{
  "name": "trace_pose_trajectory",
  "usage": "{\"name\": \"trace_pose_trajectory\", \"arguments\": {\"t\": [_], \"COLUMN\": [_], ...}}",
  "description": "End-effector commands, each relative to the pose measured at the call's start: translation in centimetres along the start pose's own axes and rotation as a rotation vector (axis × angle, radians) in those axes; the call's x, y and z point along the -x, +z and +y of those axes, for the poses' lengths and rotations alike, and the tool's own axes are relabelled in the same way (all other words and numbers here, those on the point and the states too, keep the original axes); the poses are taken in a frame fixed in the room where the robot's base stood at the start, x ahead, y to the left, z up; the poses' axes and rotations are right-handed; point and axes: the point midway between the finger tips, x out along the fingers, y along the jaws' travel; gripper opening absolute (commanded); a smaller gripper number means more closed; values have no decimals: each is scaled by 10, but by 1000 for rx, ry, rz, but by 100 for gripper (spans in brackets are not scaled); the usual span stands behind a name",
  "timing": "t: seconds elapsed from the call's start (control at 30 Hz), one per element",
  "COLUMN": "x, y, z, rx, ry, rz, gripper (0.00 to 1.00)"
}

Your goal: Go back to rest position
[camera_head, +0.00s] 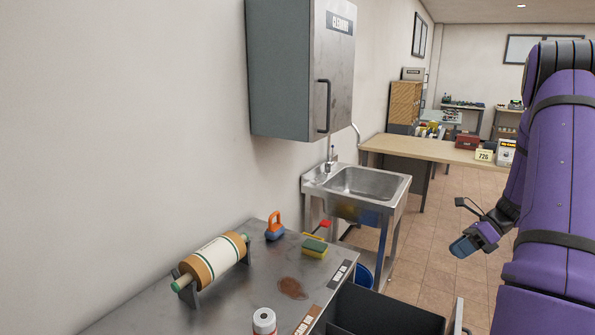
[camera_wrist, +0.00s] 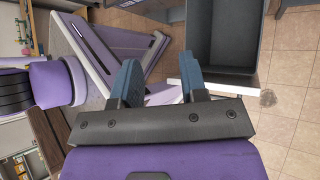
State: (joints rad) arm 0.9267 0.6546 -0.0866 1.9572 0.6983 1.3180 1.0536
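My gripper (camera_head: 463,246) hangs in the air beside my purple arm at the right of the head view, over the tiled floor. In the wrist view my gripper (camera_wrist: 160,75) shows two blue-grey fingers spread apart with nothing held between them. Behind the fingers, the wrist view shows purple and grey parts of my own body. My gripper is apart from the counter and the sink.
A metal counter (camera_head: 210,307) holds a paper roll (camera_head: 215,262), an orange-and-blue item (camera_head: 275,227), a sponge (camera_head: 314,247), a brown stain (camera_head: 292,288) and a can (camera_head: 264,322). A dark bin (camera_head: 375,312), sink (camera_head: 368,182) and cabinet (camera_head: 300,70) stand nearby. Floor (camera_head: 440,225) shows beyond.

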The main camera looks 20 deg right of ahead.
Motion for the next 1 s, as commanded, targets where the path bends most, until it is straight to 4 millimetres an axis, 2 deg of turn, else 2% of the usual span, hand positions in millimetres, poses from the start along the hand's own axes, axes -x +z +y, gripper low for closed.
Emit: {"name": "trace_pose_trajectory", "arguments": {"t": [0.03, 0.2, 0.5, 0.73, 1.0], "x": [-1, -6, -21, -34, -46], "y": [19, 70, 137, 169, 185], "z": [13, 55, 138, 205, 282], "rx": [73, 321, 769, 1117, 1531], "ry": [-2, -2, 13, 34, 63], "rz": [40, 168, 383, 539, 718], "gripper": [40, 40, 40, 40, 40]}}
